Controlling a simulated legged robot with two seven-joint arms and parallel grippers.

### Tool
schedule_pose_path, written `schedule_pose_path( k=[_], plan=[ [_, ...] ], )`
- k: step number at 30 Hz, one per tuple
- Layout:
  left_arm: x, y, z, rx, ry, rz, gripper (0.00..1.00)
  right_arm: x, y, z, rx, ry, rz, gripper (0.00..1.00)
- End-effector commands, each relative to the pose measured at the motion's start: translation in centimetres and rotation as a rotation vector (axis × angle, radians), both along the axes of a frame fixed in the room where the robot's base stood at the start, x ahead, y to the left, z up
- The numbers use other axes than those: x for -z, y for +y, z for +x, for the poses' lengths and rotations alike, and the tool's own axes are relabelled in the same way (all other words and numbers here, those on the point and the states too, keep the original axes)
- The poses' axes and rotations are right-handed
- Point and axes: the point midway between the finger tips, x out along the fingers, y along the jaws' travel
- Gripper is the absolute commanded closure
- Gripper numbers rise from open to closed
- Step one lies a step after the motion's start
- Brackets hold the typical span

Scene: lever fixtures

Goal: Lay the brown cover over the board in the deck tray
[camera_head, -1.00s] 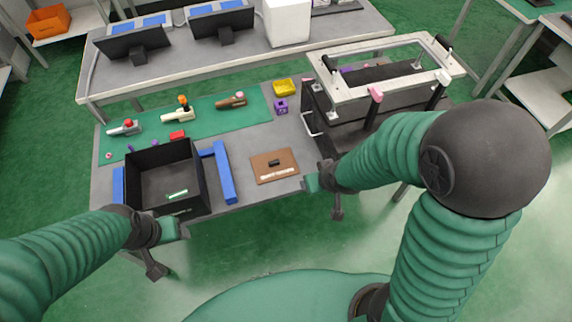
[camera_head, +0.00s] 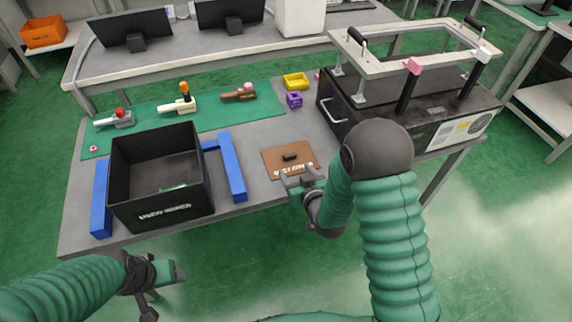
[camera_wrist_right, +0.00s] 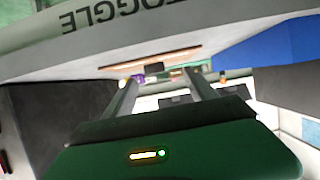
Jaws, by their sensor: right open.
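The brown cover (camera_head: 277,168), a flat plate with a dark handle block and white lettering, lies on the grey table. My right gripper (camera_head: 300,183) is open and empty at the cover's near right edge. In the right wrist view the jaws (camera_wrist_right: 160,85) are apart, and a thin brown edge (camera_wrist_right: 150,60) shows beyond them. A black open box (camera_head: 150,215) stands between blue rails, with a small green piece (camera_head: 173,188) inside. I cannot tell whether this piece is the board. My left gripper (camera_head: 165,273) is off the table's front; its jaws are unclear.
A black machine (camera_head: 440,130) with a raised pale frame (camera_head: 420,62) stands at the right. A blue rail (camera_head: 232,168) lies between box and cover. A green mat (camera_head: 215,116) with levers, plus yellow (camera_head: 296,80) and purple (camera_head: 294,99) bins, is behind.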

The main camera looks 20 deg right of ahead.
Motion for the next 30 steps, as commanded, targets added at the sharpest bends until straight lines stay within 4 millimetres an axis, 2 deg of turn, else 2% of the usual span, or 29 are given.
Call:
schedule_pose_path(
  k=[3,7,12,15,22,23,30],
  plan=[
    [0.5,0.0,0.0,0.001,0.000,0.000,0.35,1.0,-0.4,1.8,0.004,0.000,0.003,0.35],
    [0.8,-0.1,0.0,0.002,0.000,0.000,0.35,1.1,-0.4,3.1,0.004,-0.001,0.004,0.35],
    [1.7,-0.1,0.0,0.002,0.000,-0.001,0.35,1.0,0.3,6.2,0.004,-0.002,-0.001,0.35],
    [2.0,-0.1,0.0,0.001,0.001,0.000,0.35,1.7,0.5,7.4,0.003,0.001,-0.002,0.35],
    [1.9,-0.1,0.0,0.001,0.001,0.000,0.35,1.6,0.3,7.8,0.004,0.001,0.000,0.35],
    [1.9,-0.1,0.0,0.001,0.001,0.000,0.35,1.6,0.2,7.8,0.004,0.001,0.000,0.36],
    [1.9,-0.1,0.0,0.001,0.001,0.000,0.35,1.6,0.2,7.7,0.004,0.001,0.000,0.67]
  ],
)
